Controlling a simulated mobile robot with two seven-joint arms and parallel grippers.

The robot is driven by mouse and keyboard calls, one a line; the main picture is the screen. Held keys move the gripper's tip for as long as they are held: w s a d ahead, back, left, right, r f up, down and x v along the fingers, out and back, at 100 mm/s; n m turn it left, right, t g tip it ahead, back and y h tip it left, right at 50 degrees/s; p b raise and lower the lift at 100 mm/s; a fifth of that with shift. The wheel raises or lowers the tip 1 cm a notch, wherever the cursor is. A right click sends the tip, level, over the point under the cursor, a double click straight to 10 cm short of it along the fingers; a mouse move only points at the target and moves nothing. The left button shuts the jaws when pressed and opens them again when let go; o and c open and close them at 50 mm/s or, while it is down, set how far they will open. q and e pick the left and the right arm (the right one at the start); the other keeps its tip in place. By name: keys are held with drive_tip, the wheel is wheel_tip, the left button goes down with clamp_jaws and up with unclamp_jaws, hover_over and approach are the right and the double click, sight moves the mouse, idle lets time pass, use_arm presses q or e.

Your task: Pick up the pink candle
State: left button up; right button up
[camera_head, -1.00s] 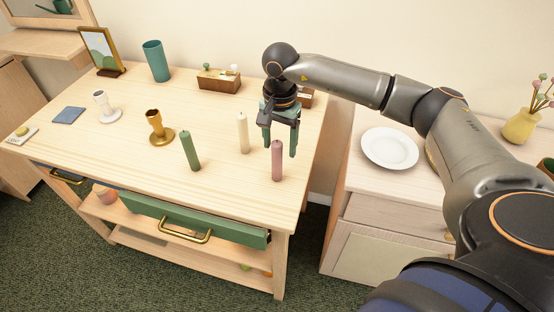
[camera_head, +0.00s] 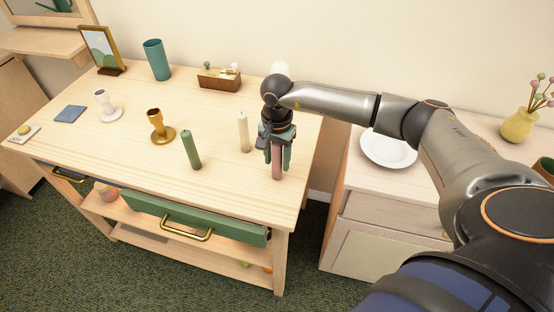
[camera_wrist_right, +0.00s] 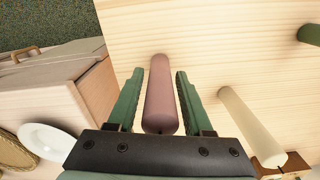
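The pink candle (camera_head: 277,165) stands upright near the right front edge of the wooden table. My right gripper (camera_head: 276,158) is over it with the fingers pointing down, one on each side of its upper part. In the right wrist view the pink candle (camera_wrist_right: 161,95) lies between the two green fingers of the right gripper (camera_wrist_right: 156,92), with a visible gap on both sides. The gripper is open around the candle. My left gripper is not in view.
A cream candle (camera_head: 243,132) stands just left of the right gripper, and a green candle (camera_head: 191,149) further left. A gold candle holder (camera_head: 159,127) and a white one (camera_head: 107,106) stand beyond. A plate (camera_head: 388,149) is on the cabinet at right.

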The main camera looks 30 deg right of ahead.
clamp_jaws()
drive_tip(key=shift+r, duration=0.15)
idle(0.4)
drive_tip(key=shift+r+b, duration=0.3)
drive_tip(key=shift+r, duration=0.25)
drive_tip(key=s+a+r+b, duration=0.2)
drive_tip(key=s+a+r, duration=0.1)
drive_tip(key=a+r, duration=0.8)
drive_tip(key=shift+s+a+r+b, duration=0.35)
drive_tip(key=shift+a+b, duration=0.05)
drive_tip(key=shift+a, duration=0.9)
drive_tip(key=shift+f, duration=0.1)
